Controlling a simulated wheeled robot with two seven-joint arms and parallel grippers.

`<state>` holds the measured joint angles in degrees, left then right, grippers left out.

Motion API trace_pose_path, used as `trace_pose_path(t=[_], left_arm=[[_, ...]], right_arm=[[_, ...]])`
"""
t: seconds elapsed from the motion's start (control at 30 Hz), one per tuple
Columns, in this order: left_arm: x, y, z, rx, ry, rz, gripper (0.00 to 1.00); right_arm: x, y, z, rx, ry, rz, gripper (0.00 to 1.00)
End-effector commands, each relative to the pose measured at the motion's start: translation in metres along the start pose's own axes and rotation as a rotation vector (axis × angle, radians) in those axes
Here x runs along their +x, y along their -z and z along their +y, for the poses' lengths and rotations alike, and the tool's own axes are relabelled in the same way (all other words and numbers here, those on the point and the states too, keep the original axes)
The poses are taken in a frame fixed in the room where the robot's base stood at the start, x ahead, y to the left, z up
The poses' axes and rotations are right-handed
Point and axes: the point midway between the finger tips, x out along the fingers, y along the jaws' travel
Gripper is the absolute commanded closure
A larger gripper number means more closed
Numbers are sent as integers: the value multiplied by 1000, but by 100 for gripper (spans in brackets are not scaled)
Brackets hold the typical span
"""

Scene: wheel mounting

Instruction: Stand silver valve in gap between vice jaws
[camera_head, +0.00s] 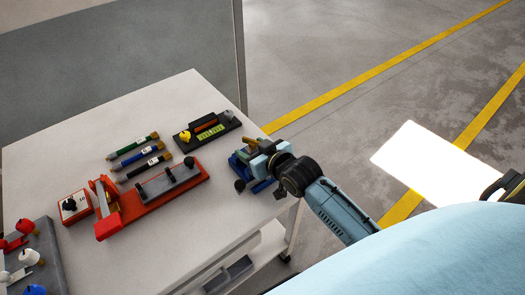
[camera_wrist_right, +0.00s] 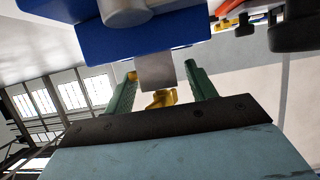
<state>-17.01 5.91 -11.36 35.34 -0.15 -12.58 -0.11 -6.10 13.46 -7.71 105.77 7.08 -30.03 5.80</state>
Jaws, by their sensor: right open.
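The blue vice (camera_head: 241,167) stands near the right edge of the table, and its blue body (camera_wrist_right: 150,42) fills the top of the right wrist view. The silver valve (camera_wrist_right: 156,74), a grey block with a brass-coloured part (camera_wrist_right: 163,99), is at the vice; the brass part also shows in the head view (camera_head: 250,143). My right gripper (camera_head: 257,150) is at the vice. Its two green fingers (camera_wrist_right: 160,70) are open, one on each side of the valve, with visible gaps. How deep the valve sits between the jaws is hidden. My left gripper is not in view.
A red fixture (camera_head: 150,205) and several pens (camera_head: 135,152) lie left of the vice. A black tray (camera_head: 222,128) lies behind it. A red box (camera_head: 75,206) and a grey panel (camera_head: 45,255) are at the left. The table's front right is clear.

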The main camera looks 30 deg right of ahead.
Motion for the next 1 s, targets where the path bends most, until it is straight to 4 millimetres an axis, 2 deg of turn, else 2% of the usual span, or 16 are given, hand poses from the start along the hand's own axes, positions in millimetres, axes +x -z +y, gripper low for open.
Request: trace_pose_path(t=[0.23,0.5,0.7,1.0], left_arm=[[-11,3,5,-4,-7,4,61],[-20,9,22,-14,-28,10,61],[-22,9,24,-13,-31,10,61],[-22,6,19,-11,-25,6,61]], right_arm=[[-46,-1,0,-1,0,-5,44],[-97,-1,0,0,-1,-5,44],[-115,-1,0,0,0,-4,44],[-118,0,0,0,-1,-2,44]])
